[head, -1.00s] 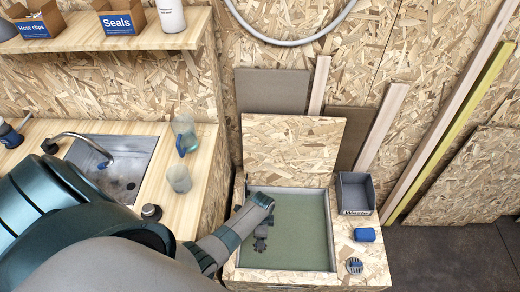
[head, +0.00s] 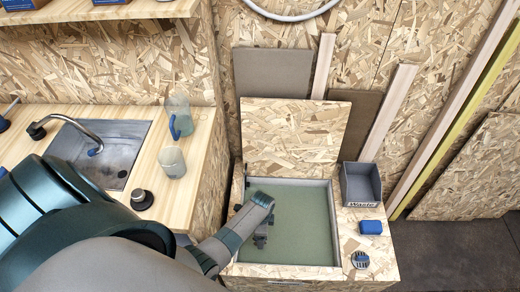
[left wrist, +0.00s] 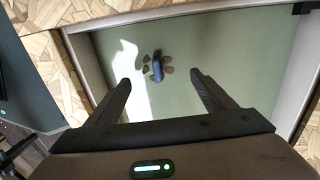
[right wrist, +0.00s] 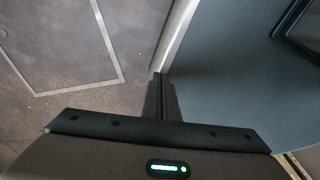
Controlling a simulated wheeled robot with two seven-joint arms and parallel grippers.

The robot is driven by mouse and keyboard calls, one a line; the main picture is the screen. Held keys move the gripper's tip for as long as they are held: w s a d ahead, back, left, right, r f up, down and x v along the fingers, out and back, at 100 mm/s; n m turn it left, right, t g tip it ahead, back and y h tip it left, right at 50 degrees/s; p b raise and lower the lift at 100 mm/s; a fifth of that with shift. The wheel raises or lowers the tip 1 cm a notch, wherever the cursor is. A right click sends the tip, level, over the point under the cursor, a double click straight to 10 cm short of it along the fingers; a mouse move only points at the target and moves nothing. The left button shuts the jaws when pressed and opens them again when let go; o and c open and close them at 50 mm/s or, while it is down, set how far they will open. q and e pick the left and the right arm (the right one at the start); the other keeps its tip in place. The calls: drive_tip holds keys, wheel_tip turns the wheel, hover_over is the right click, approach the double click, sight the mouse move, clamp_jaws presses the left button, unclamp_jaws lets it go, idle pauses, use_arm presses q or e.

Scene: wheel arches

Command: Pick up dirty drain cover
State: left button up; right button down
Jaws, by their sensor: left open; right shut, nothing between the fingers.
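In the left wrist view, a small item with an upright dark blue grip (left wrist: 158,66) and several brown patches around it lies on the green floor of the box. It looks like the dirty drain cover. My left gripper (left wrist: 161,78) is open above the box floor, with this item beyond and between its fingertips, not held. In the head view the left gripper (head: 261,240) hangs inside the box and hides the item. A round grey cover with a blue grip (head: 360,260) sits on the box's right rim. My right gripper (right wrist: 161,76) is shut and empty, away from the box.
The wooden box (head: 292,272) has its lid (head: 295,140) raised at the back. A grey Waste bin (head: 361,186) and a blue block (head: 370,227) stand on its right rim. The counter at left holds a sink (head: 90,165), a clear jug (head: 178,115) and a glass (head: 172,162).

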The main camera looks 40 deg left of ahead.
use_arm(q)
drive_tip(key=shift+f, duration=0.1)
use_arm(e)
drive_tip(key=shift+f, duration=0.1)
use_arm(q)
drive_tip(key=shift+f+b, duration=0.2)
drive_tip(key=shift+b, duration=0.15)
drive_tip(key=shift+s+d+f+b, duration=0.1)
drive_tip(key=shift+f+b, duration=0.5)
drive_tip(key=shift+b, duration=0.05)
wheel_tip(320, 180, down, 3)
drive_tip(key=b, duration=0.4)
drive_tip(key=shift+s+f, duration=0.1)
drive_tip(key=shift+f, duration=0.1)
use_arm(e)
drive_tip(key=w+a+r+t, duration=0.1)
drive_tip(key=w+a+t, duration=0.1)
drive_tip(key=w, duration=0.7)
drive_tip(key=w+a+r+t+y, duration=0.1)
drive_tip(key=w+a+t, duration=0.2)
drive_tip(key=w, duration=0.6)
drive_tip(key=shift+a+y, duration=0.3)
drive_tip(key=shift+a, duration=0.95)
drive_tip(key=shift+f, duration=0.1)
use_arm(q)
drive_tip(key=c, duration=1.2)
use_arm(e)
drive_tip(key=shift+s, duration=0.1)
